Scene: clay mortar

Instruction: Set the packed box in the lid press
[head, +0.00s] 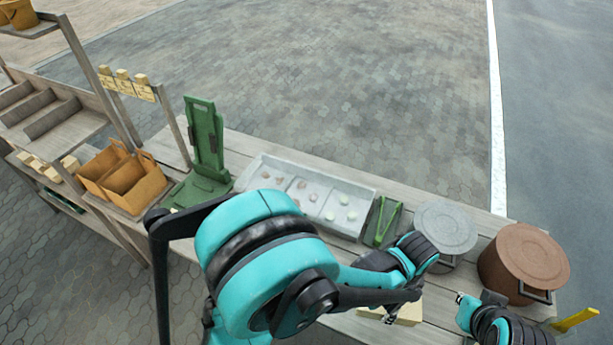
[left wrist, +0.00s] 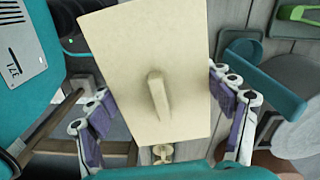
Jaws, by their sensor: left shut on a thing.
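The cream box (left wrist: 160,45) fills the middle of the left wrist view, with a raised bar on its facing side. My left gripper (left wrist: 162,110) has purple-padded fingers on both sides of it and is shut on it. In the head view the box (head: 407,313) shows only partly, beneath my left gripper (head: 392,312), over the front of the bench. The green lid press (head: 205,140) stands at the bench's left end, its tall plate upright and its base (head: 200,188) bare where visible. My right arm shows at the lower right; its finger state is unclear.
A grey compartment tray (head: 310,172) with small lumps lies right of the press. Green tongs (head: 388,223), a grey lidded pot (head: 445,228) and a brown lidded pot (head: 525,262) follow rightward. An orange-brown divided carrier (head: 125,180) stands left. My left arm hides the bench's front.

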